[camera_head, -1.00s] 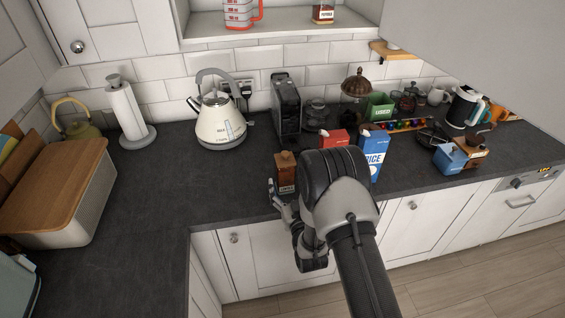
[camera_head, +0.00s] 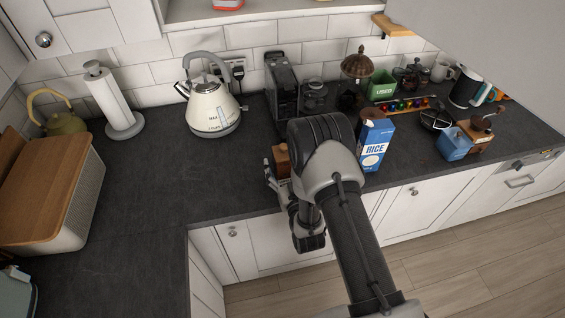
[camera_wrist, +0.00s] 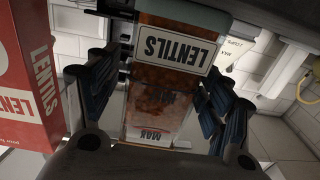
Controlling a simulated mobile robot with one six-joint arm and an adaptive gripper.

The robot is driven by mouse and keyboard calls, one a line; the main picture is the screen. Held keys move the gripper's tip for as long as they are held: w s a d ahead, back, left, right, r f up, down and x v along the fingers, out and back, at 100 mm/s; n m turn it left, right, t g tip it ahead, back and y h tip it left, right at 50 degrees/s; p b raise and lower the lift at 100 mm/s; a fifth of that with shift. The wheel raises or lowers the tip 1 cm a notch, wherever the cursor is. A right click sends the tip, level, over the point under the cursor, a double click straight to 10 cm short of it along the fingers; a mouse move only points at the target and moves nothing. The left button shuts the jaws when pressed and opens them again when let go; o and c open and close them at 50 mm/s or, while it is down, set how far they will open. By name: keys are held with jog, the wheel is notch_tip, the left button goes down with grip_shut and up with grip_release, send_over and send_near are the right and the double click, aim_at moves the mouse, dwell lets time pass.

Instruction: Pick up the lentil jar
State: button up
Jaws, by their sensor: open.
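The lentil jar (camera_wrist: 158,108) is clear, filled with orange-brown lentils, and has a white LENTILS label. In the wrist view it lies between the fingers of my gripper (camera_wrist: 155,88). The fingers are open on both sides of it; whether either touches it I cannot tell. In the head view the jar's brown upper part (camera_head: 281,160) shows near the counter's front edge, with my gripper (camera_head: 276,178) at it. My arm hides part of the jar there.
A red LENTILS box (camera_wrist: 28,85) stands close beside the jar. In the head view a blue and white rice box (camera_head: 374,142) is right of my arm. A kettle (camera_head: 213,110) and black appliance (camera_head: 282,88) stand behind. The counter left of the jar is clear.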

jog(key=shift+s, duration=0.1)
jog(key=shift+c, duration=0.3)
jog(key=c, duration=1.6)
